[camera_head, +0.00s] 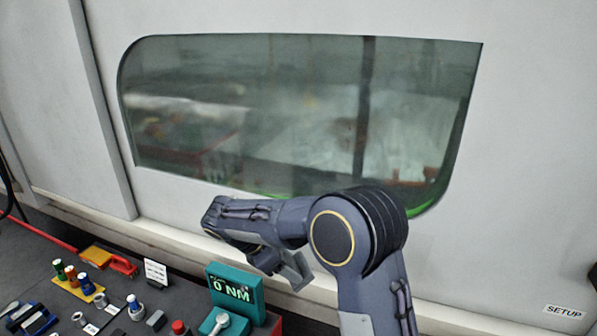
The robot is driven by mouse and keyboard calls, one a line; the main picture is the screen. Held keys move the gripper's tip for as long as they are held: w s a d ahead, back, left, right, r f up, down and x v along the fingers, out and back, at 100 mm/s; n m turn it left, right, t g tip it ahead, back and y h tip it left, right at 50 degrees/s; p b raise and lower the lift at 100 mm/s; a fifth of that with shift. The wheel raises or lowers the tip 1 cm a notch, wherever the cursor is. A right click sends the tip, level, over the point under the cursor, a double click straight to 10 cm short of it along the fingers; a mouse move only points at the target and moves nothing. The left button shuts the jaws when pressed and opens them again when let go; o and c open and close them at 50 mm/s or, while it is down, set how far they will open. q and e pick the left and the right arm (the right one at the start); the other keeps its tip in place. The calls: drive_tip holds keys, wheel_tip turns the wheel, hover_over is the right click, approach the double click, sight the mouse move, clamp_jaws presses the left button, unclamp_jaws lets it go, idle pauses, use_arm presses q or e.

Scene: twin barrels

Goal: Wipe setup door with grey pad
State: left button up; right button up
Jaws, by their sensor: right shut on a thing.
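The setup door (520,180) is a large pale panel that fills most of the view, with a wide dark window (290,110) showing smeary, cloudy patches. A SETUP label (564,311) is at its lower right. My right arm comes up from the bottom and bends left in front of the door's lower part. My right gripper (283,268) is below the window, small and partly hidden by my own wrist. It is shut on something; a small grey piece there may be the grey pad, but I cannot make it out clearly. My left gripper is out of view.
A dark bench (150,300) at the lower left holds a teal torque display (234,288) reading 0 NM, several coloured bottles, a red-handled tool (122,264) and a small white card (156,272). A pale ledge (165,237) runs along the door's foot.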

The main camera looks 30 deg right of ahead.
wheel_tip(320, 180, up, 11)
drive_tip(key=w+d+n+t+h, duration=0.1)
drive_tip(key=d+n+t+h, duration=0.1)
drive_tip(key=n+t+h, duration=0.35)
wheel_tip(320, 180, up, 16)
drive_tip(key=r+n+t+b, duration=0.1)
drive_tip(key=n+t+b, duration=0.1)
drive_tip(key=n+t, duration=0.45)
hover_over(291, 257)
drive_tip(key=s+d, duration=0.1)
drive_tip(key=s, duration=0.2)
drive_tip(key=m+t, duration=0.1)
drive_tip(key=m, duration=0.1)
drive_tip(key=shift+h, duration=0.45)
drive_tip(key=shift+f+x, duration=0.15)
drive_tip(key=shift+x, duration=1.35)
drive_tip(key=shift+f+x, duration=0.1)
drive_tip(key=shift+x, duration=1.35)
drive_tip(key=shift+p+x, duration=0.35)
drive_tip(key=shift+x, duration=0.55)
